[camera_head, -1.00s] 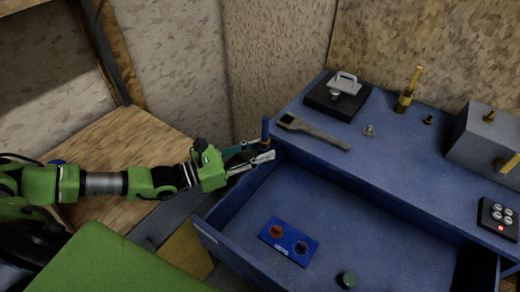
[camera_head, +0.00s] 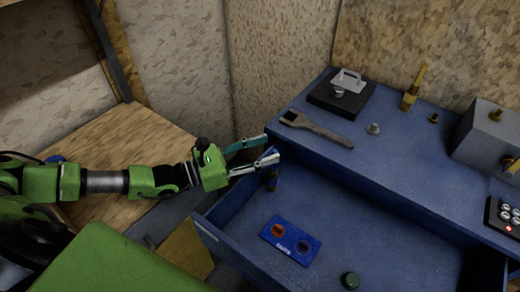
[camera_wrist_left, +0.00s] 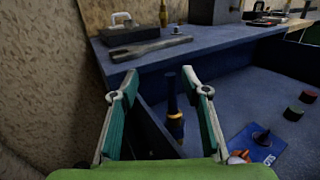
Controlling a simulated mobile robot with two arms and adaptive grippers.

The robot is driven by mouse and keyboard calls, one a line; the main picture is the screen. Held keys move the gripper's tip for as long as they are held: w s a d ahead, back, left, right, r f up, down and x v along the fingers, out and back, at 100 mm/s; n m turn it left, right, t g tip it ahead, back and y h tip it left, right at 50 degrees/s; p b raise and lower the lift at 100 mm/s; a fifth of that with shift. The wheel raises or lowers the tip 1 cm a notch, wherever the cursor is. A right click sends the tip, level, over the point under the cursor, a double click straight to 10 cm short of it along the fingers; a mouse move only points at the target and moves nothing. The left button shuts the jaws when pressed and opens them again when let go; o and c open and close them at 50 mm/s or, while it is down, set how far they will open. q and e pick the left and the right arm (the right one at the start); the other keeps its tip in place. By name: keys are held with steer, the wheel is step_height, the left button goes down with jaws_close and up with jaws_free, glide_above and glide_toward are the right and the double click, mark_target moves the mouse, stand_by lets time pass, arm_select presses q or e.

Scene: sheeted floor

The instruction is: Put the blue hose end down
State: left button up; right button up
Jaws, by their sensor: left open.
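The blue hose end (camera_head: 272,178) is a short dark blue piece with a brass-coloured band, upright inside the open drawer near its back left corner. In the left wrist view the hose end (camera_wrist_left: 173,108) shows between and below the fingers, apart from both. I cannot tell whether it rests on the drawer floor. My left gripper (camera_head: 271,148) is open and empty above it, at the drawer's left edge. The spread fingers of the left gripper (camera_wrist_left: 160,88) also show in the wrist view. My right gripper is not in view.
On the blue bench top lie a wrench (camera_head: 318,130), a black block (camera_head: 340,100) and a brass fitting (camera_head: 410,100).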

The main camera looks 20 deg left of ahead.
arm_select(q)
steer(key=r+v, duration=0.1)
steer(key=v, duration=1.1)
steer(key=shift+b, duration=0.3)
steer(key=shift+r, duration=0.1)
